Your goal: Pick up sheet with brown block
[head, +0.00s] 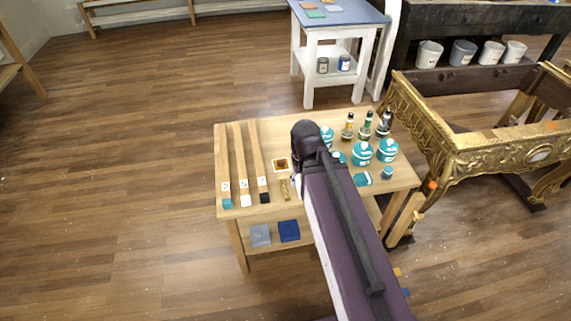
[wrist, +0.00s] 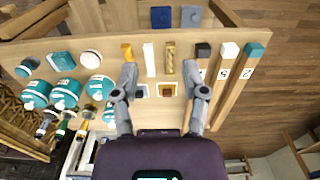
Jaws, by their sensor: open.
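A small white sheet with a brown block on it (head: 282,163) lies on the wooden table, right of the numbered sticks in the head view. In the wrist view the sheet with the brown block (wrist: 167,90) lies flat between my fingertips in the picture. A similar sheet with a dark block (wrist: 141,90) lies just left of it there, close to the left finger. My gripper (wrist: 165,84) is open and empty, with its fingers spread on either side. It appears above the tabletop; the exact height is unclear. In the head view my arm hides the gripper and the second sheet.
Numbered sticks with teal, white and black ends (wrist: 229,60) lie beside the sheets. A gold bar (wrist: 169,58), a white bar and an orange bar lie beyond them. Teal jars (head: 362,153) and small bottles (head: 366,124) crowd the other side. A gilt console (head: 480,150) stands close right.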

